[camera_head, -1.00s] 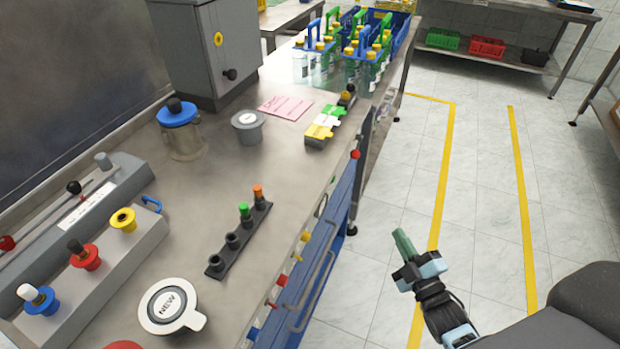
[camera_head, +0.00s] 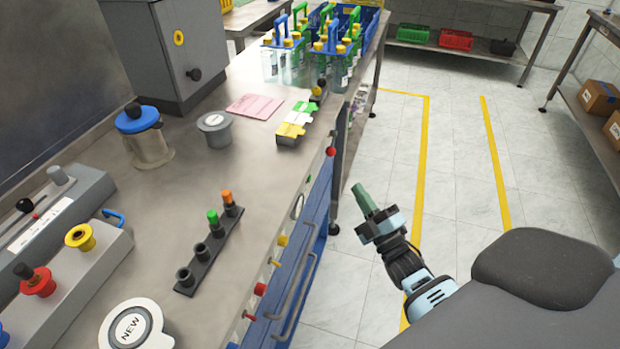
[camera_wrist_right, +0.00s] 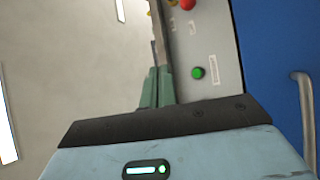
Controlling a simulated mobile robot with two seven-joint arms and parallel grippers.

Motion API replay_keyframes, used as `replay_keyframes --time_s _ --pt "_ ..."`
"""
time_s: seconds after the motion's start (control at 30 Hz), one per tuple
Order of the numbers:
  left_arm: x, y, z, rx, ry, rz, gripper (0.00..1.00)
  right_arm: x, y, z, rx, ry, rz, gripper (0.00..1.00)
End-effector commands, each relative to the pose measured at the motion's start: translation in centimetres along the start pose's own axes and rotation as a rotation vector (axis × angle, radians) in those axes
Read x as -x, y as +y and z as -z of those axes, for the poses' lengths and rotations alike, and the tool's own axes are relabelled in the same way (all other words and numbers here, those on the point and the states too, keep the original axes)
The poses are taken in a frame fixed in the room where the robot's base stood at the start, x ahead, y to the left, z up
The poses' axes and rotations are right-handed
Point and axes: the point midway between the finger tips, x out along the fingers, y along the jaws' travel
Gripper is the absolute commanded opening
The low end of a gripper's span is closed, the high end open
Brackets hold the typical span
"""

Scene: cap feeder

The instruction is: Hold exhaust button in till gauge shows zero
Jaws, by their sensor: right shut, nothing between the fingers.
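The bench front has a round gauge (camera_head: 298,207), seen edge-on with its reading not legible. Along the same front are a red knob (camera_head: 330,151), a yellow knob (camera_head: 283,240) and another red knob (camera_head: 260,289). I cannot tell which control is the exhaust button. My right gripper (camera_head: 361,195) is shut and empty, held in the air right of the bench front, apart from it. In the right wrist view, the green fingers (camera_wrist_right: 152,90) point along a grey panel with a green button (camera_wrist_right: 198,73) and a red button (camera_wrist_right: 188,4). My left gripper is out of view.
On the bench stand a black cap rack (camera_head: 205,255), a lidded jar (camera_head: 145,140), a grey pot (camera_head: 214,127) and a blue bottle carrier (camera_head: 290,55). The floor to the right is clear.

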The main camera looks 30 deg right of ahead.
Motion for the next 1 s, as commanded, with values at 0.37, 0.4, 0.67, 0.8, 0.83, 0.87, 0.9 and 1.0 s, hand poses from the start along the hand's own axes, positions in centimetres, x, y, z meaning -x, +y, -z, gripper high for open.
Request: replay_keyframes --time_s 0.37,0.4,0.67,0.8,0.83,0.87,0.9,1.0 --pt "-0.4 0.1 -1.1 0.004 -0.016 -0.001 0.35 -2.9 -2.3 2.2 -0.003 0.0 0.0 0.0" --pt "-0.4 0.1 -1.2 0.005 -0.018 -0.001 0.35 -3.3 -2.6 2.4 -0.003 0.0 0.0 0.0" --pt "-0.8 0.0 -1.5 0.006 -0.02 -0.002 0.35 -5.1 -3.9 3.8 -0.003 0.0 0.0 0.0" --pt "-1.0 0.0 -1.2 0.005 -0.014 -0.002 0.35 -5.6 -4.2 4.2 -0.002 0.0 0.001 0.0" --pt "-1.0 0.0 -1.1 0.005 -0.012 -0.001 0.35 -5.7 -4.3 4.2 -0.002 0.0 0.001 0.0" --pt "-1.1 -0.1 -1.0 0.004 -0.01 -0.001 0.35 -5.8 -4.3 4.3 -0.002 0.0 0.001 0.0" --pt "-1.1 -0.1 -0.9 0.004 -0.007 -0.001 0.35 -5.8 -4.3 4.3 -0.001 0.0 0.001 0.0" --pt "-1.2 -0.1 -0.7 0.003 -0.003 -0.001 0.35 -5.9 -4.3 4.3 -0.001 0.0 0.001 0.0"
